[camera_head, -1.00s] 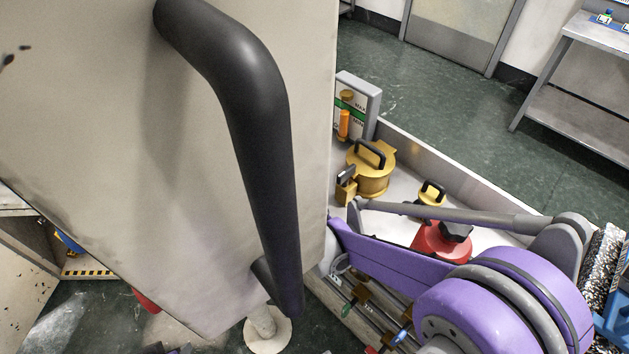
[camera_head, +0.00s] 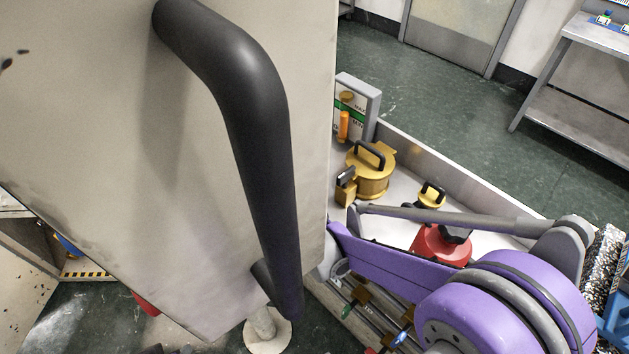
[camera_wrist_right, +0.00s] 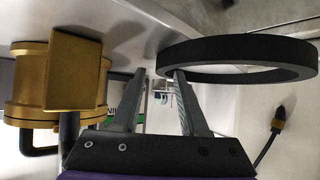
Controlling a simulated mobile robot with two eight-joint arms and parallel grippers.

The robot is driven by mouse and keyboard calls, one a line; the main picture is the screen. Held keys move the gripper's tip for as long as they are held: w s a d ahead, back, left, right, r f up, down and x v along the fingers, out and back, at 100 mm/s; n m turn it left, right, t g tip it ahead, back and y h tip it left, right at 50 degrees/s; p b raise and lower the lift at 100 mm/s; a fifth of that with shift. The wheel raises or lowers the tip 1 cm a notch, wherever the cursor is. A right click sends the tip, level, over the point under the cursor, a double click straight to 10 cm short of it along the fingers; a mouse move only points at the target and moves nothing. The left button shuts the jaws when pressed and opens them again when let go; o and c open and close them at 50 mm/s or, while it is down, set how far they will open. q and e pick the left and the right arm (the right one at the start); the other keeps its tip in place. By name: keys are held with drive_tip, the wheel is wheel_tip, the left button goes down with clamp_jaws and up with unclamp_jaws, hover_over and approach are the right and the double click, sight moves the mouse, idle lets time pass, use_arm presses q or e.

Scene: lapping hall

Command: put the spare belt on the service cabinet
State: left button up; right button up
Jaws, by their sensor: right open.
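The spare belt, a thick black ring (camera_wrist_right: 240,60), shows at the upper right of the right wrist view. My right gripper (camera_wrist_right: 158,73) is open there, its two grey fingers apart. The right-hand fingertip overlaps the belt's left end in the picture; I cannot tell whether they touch. In the head view my purple right arm (camera_head: 385,262) reaches in from the right; its gripper and the belt are hidden behind a large beige panel. My left gripper is not in view. I cannot tell which part in view is the service cabinet.
The beige panel (camera_head: 120,180) with a black bar handle (camera_head: 262,150) fills the left of the head view. A pale tray (camera_head: 480,185) holds a gold canister (camera_head: 370,180) and a red container (camera_head: 440,245). A grey shelf bench (camera_head: 580,115) stands at upper right, with open floor before it.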

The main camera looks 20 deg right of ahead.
drive_tip(key=p+v, duration=0.1)
drive_tip(key=v, duration=0.5)
drive_tip(key=shift+s+a+r, duration=0.1)
drive_tip(key=shift+s+r, duration=0.05)
drive_tip(key=shift+s, duration=0.05)
drive_tip(key=s+a+f+n+g+y, duration=0.2)
drive_tip(key=s+n+y, duration=0.1)
drive_tip(key=s, duration=0.7)
drive_tip(key=s+a+f+n+g+y, duration=0.1)
drive_tip(key=s+f+n+g+y, duration=0.1)
drive_tip(key=s, duration=0.9)
drive_tip(key=shift+s+a+f+n+y, duration=0.2)
drive_tip(key=shift+a+n+y, duration=0.25)
drive_tip(key=shift+n, duration=0.35)
drive_tip(key=shift+w, duration=0.1)
wheel_tip(320, 180, up, 9)
drive_tip(key=w+p, duration=0.1)
drive_tip(key=p, duration=0.7)
drive_tip(key=shift+w, duration=0.25)
drive_tip(key=shift+d, duration=0.1)
